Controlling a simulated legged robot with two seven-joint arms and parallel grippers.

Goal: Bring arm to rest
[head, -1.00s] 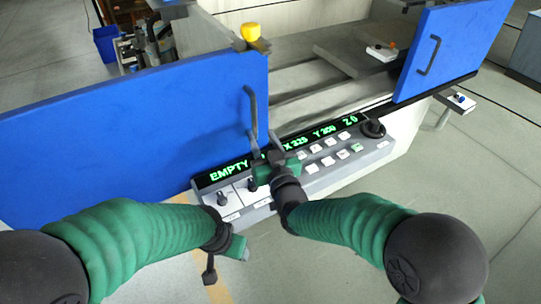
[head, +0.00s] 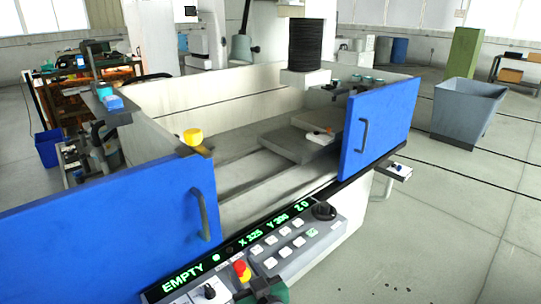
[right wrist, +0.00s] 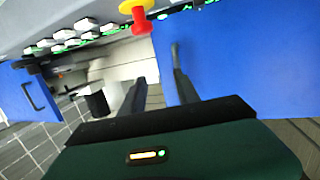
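In the head view, part of my right gripper (head: 262,290) shows at the bottom edge, just in front of the control panel (head: 322,243). My right arm behind it is out of frame. In the right wrist view, the two dark fingers of my right gripper (right wrist: 160,90) stand apart with nothing between them. A red button with a yellow collar (head: 241,269) is on the panel close to the gripper. It also shows at the top of the right wrist view (right wrist: 137,14). My left gripper is in neither view.
The left blue door (head: 110,232) with its handle (head: 201,215) and the right blue door (head: 385,125) stand apart before the machine's bed. The green display reads EMPTY. A grey bin (head: 468,108) stands on clear floor at the right.

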